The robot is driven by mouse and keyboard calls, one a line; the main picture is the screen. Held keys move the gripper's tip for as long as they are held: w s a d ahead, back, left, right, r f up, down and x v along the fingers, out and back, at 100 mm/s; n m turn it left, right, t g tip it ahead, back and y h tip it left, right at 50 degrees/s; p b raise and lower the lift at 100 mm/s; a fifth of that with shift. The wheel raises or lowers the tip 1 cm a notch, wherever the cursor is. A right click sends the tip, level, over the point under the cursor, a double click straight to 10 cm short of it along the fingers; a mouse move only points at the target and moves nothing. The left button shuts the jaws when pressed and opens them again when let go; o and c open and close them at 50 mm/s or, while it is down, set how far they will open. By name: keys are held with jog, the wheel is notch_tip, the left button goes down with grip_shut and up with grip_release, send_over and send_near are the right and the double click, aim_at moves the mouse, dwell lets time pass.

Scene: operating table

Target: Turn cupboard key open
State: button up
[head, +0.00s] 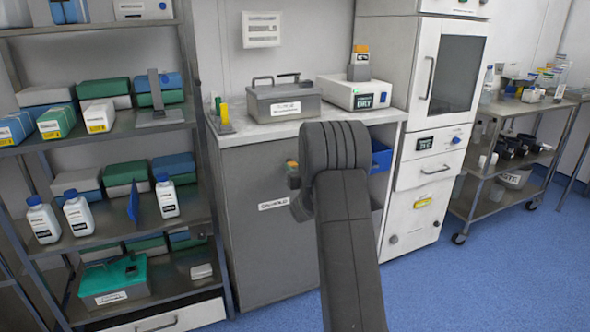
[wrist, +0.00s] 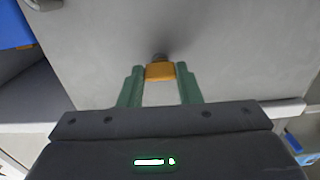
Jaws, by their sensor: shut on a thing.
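The grey cupboard (head: 252,240) stands in the middle of the head view, and its door front looks closed. In the wrist view the door (wrist: 220,50) fills most of the picture. The orange key (wrist: 160,72) sits at a small dark lock (wrist: 160,57) on the door; its orange also shows in the head view (head: 291,164). My gripper (wrist: 160,73) has its two green fingers on either side of the key and is shut on it. In the head view my arm hides the right part of the door and most of the gripper.
A grey lidded box (head: 282,104) and a white device (head: 355,92) stand on the cupboard top. A shelf rack (head: 105,135) with bottles and boxes is at left. A tall white cabinet (head: 405,215) is at right, beside a steel cart (head: 510,165). Blue floor (head: 480,280) is clear at right.

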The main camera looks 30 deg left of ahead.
jog(key=o, duration=1)
jog(key=shift+s+d, duration=0.1)
jog(key=p+v, duration=0.1)
jog(key=v, duration=1.2)
jog(key=shift+s+d, duration=0.2)
jog(key=shift+d, duration=0.05)
jog(key=b+x, duration=0.1)
jog(key=x, duration=1.3)
jog(key=shift+s+d, duration=0.1)
